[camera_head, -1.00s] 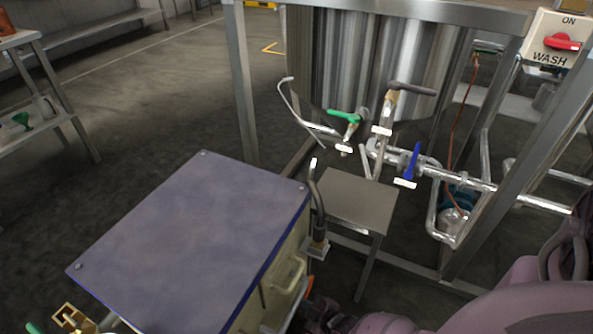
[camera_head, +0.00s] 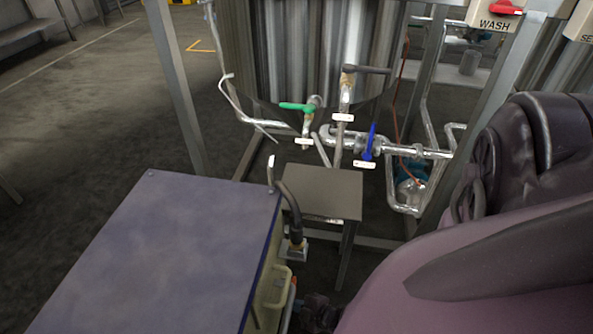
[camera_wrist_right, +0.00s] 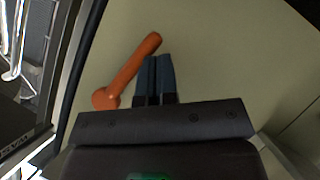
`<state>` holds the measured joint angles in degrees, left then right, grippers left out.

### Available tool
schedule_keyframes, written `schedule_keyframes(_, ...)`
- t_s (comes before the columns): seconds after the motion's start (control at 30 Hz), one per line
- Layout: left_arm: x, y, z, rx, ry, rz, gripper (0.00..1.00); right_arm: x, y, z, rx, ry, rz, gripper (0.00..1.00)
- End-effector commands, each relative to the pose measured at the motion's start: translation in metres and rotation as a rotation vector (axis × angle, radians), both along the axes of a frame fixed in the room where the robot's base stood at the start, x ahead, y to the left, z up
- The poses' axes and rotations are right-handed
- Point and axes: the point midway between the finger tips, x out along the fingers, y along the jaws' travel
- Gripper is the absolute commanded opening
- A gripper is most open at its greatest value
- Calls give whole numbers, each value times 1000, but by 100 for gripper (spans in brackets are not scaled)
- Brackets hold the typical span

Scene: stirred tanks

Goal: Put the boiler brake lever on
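The orange lever (camera_wrist_right: 128,72) is on the cream side of the boiler (camera_wrist_right: 215,50) in the right wrist view. It slants from a round hub at lower left to a free end at upper right. In the head view the blue-topped boiler (camera_head: 160,250) stands at lower left. A sliver of orange (camera_head: 292,291) shows at its right side, near my right gripper (camera_head: 318,310). My left gripper is out of view.
A small grey table (camera_head: 325,190) stands close behind the boiler. Beyond it is a steel tank (camera_head: 325,50) with a green-handled valve (camera_head: 297,107), a blue-handled valve (camera_head: 370,142) and pipes.

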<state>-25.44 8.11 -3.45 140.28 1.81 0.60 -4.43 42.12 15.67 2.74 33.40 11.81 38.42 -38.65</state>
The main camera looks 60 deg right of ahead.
Motion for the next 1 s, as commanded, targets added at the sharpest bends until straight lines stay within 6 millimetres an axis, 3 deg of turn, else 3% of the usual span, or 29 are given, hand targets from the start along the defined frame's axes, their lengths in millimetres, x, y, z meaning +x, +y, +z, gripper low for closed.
schedule_keyframes(1.0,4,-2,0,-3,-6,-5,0,2,-7,-8,0,1,-1,0)
